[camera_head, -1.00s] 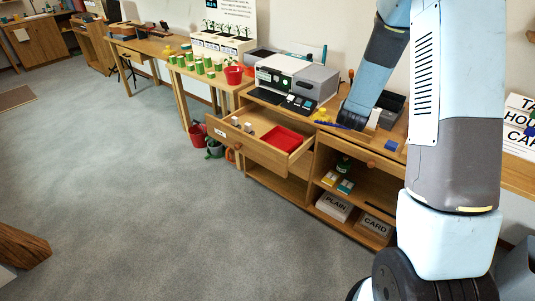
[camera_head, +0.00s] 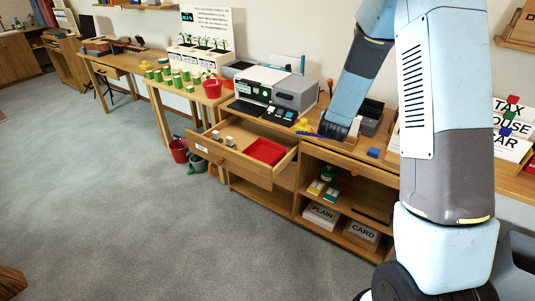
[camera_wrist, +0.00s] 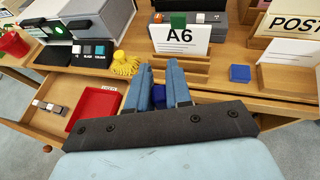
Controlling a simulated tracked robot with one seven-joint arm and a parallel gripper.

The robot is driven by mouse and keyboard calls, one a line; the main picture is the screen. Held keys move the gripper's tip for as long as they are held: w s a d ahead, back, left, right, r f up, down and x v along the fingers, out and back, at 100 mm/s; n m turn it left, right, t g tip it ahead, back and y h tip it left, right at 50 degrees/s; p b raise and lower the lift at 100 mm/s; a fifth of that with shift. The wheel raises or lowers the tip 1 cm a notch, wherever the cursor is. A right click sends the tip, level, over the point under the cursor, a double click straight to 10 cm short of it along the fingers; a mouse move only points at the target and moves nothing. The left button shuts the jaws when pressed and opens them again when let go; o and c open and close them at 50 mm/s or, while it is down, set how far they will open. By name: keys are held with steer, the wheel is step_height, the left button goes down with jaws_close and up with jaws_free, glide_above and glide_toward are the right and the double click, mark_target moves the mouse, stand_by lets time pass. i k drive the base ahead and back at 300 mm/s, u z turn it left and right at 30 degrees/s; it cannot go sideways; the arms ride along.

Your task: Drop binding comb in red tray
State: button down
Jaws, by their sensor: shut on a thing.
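The red tray (camera_head: 265,152) lies inside the open drawer, toward its right end. It also shows in the wrist view (camera_wrist: 94,108), left of my fingers. My gripper (camera_head: 327,133) is over the cabinet top, right of and higher than the tray. In the wrist view my gripper (camera_wrist: 164,90) is shut on a dark blue piece (camera_wrist: 158,97) between its fingers. This looks like the binding comb (camera_head: 307,134), a thin blue strip that sticks out left of my gripper in the head view. The rest of it is hidden by the fingers.
The open drawer (camera_head: 232,163) also holds several small blocks at its left. A yellow coil (camera_wrist: 125,65) and a blue block (camera_wrist: 240,73) lie on the cabinet top. An A6 card (camera_wrist: 180,37) stands in a wooden holder ahead. The floor in front is clear.

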mark_target(262, 158)
steer(key=z, duration=0.05)
steer(key=i, duration=0.95)
steer(key=u, duration=0.25)
